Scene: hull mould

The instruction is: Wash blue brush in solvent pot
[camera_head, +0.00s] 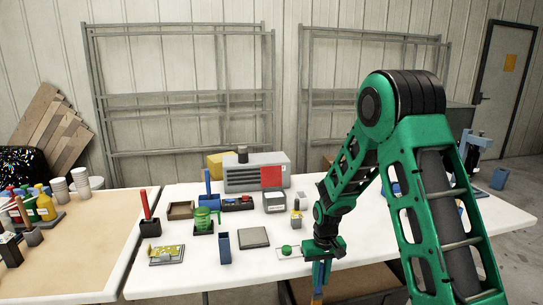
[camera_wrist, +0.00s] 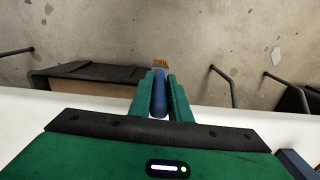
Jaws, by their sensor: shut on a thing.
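My gripper (camera_head: 320,272) is shut on the blue brush (camera_wrist: 159,98), low at the front edge of the white table. In the wrist view the blue handle lies between the two green fingers (camera_wrist: 160,96), and tan bristles show beyond them, over the floor. In the head view the brush (camera_head: 317,297) hangs down in front of the table edge, partly hidden by the fingers. A green pot-like vessel (camera_head: 203,220) stands on a dark base left of my gripper; I cannot tell if it is the solvent pot.
An open blue holder (camera_head: 224,249) and a grey flat block (camera_head: 253,238) stand left of my gripper. A red-handled tool (camera_head: 146,206) stands in a dark holder. A grey machine (camera_head: 257,173) is at the back. A dark bin (camera_wrist: 95,78) is below the table edge.

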